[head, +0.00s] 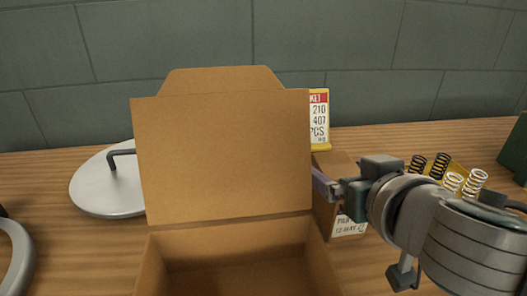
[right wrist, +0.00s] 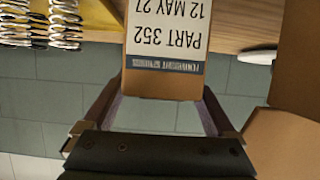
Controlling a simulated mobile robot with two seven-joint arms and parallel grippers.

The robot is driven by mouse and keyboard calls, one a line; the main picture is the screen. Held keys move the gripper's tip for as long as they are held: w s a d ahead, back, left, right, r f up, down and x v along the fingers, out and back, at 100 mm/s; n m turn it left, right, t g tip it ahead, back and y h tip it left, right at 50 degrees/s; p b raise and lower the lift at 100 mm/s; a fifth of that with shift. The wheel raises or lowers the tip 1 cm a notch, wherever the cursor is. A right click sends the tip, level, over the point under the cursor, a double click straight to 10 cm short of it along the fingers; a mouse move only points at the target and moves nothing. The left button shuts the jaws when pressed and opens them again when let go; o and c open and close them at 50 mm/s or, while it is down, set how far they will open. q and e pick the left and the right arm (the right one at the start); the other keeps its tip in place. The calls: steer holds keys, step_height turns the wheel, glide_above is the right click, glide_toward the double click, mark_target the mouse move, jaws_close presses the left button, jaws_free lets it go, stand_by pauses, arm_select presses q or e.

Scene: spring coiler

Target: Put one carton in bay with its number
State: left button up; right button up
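A small brown carton (head: 325,168) stands right of the big open box in the head view, its lower front label partly legible. In the right wrist view the carton (right wrist: 165,82) appears upside down, its white label reading PART 352, 12 MAY 27. My right gripper (head: 328,187) is at the carton's upper part. In the right wrist view its fingers (right wrist: 163,88) are apart, one on each side of the carton's end. I cannot tell whether they press on it. My left gripper is not in view. I see no numbered bay.
A large open cardboard box (head: 222,160) with raised lid fills the front middle. Behind it stands a yellow-framed sign (head: 319,118). A round grey plate with a handle (head: 95,188) lies left. Several black and white springs (head: 440,165) stand right, near a dark green object (head: 516,150).

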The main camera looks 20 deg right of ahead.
jaws_close()
stand_by(0.5)
